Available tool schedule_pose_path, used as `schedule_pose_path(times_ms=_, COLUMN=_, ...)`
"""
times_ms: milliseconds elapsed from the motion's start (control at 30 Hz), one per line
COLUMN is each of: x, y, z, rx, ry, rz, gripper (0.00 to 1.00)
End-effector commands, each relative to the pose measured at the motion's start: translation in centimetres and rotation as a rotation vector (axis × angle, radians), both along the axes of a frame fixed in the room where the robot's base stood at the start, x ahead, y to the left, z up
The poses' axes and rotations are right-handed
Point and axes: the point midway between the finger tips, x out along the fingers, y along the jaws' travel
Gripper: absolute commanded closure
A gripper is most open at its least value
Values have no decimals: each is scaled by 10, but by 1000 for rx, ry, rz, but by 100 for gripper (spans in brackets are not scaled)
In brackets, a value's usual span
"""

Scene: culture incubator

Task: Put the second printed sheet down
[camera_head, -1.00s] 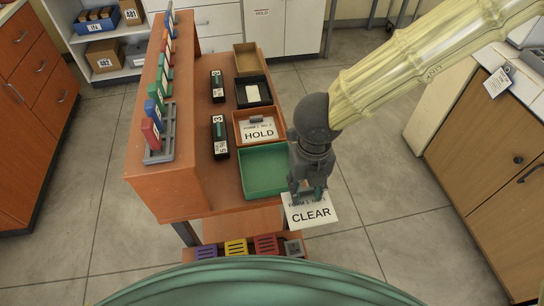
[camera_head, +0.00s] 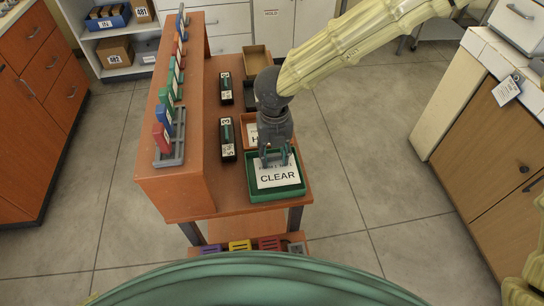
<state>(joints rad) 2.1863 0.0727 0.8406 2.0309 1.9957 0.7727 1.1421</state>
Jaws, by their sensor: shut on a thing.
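The second printed sheet (camera_head: 278,178), white and marked CLEAR, is over the green tray (camera_head: 262,195) at the near right of the orange desk. My gripper (camera_head: 276,160) is shut on the sheet's far edge. The sheet appears within the tray's rim; I cannot tell whether it touches the tray floor. Behind my gripper, the orange tray (camera_head: 245,118) holds another white sheet (camera_head: 252,134), mostly hidden by my wrist.
A black tray and a tan tray (camera_head: 256,57) stand farther back, partly hidden by my arm. Two dark labelled boxes (camera_head: 227,138) lie left of the trays. A rack (camera_head: 170,148) of coloured items stands on the raised ledge. Floor is open to the right.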

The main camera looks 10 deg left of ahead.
Motion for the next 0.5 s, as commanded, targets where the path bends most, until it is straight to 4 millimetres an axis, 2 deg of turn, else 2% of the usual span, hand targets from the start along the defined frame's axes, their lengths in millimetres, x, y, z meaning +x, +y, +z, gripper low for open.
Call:
schedule_pose_path(times_ms=200, x=9, y=9, z=0, rx=0, ry=-1, rz=0, gripper=78)
schedule_pose_path(times_ms=400, x=7, y=8, z=-28, rx=-2, ry=0, rz=2, gripper=78)
schedule_pose_path(times_ms=500, x=8, y=8, z=-35, rx=-1, ry=-1, rz=1, gripper=78)
